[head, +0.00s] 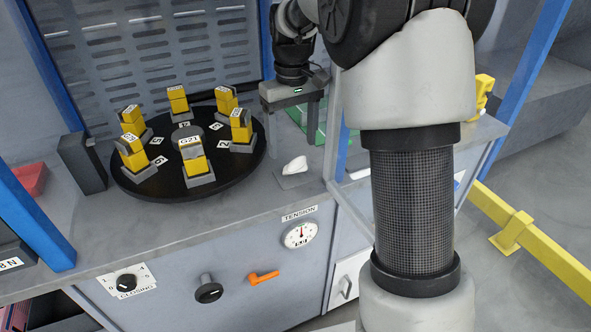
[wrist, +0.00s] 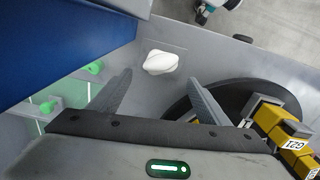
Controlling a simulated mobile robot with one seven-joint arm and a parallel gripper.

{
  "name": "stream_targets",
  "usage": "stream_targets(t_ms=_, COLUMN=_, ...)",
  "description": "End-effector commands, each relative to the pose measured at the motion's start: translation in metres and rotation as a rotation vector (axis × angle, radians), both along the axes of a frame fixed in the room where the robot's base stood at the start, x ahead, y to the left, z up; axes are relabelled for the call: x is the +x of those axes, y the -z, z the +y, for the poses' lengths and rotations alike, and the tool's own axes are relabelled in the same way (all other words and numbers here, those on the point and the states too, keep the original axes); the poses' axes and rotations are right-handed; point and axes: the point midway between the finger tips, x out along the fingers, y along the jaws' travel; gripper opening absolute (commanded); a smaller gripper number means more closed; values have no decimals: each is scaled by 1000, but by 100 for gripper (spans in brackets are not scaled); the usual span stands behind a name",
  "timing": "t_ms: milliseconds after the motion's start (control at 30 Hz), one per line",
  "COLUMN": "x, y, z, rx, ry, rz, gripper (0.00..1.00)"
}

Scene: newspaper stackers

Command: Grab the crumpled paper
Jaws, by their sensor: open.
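The crumpled paper (head: 295,166) is a small white lump on the grey countertop, just right of the black round turntable. In the wrist view the crumpled paper (wrist: 160,62) lies beyond my fingertips, roughly between their lines. My gripper (head: 293,100) is above and behind the paper in the head view, pointing down. In the wrist view my gripper (wrist: 158,82) has its two grey fingers spread wide with nothing between them. The paper is apart from both fingers.
The black turntable (head: 225,180) carries several yellow blocks on grey holders, close to one finger. A blue post (wrist: 70,45) and a green part (wrist: 95,68) stand at the other side. The counter (head: 255,205) in front of the paper is clear.

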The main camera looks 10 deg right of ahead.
Motion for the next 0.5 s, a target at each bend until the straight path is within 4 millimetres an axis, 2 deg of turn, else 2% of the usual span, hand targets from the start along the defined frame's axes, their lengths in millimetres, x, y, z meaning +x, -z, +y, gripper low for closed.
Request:
stream_targets(t_ms=33, x=0, y=7, z=0, rx=-1, ry=0, rz=2, gripper=70)
stream_targets(t_ms=267, x=0, y=20, z=0, rx=0, ry=0, rz=1, gripper=70)
stream_targets(t_ms=500, x=-2, y=55, z=1, rx=0, ry=0, rz=2, gripper=70)
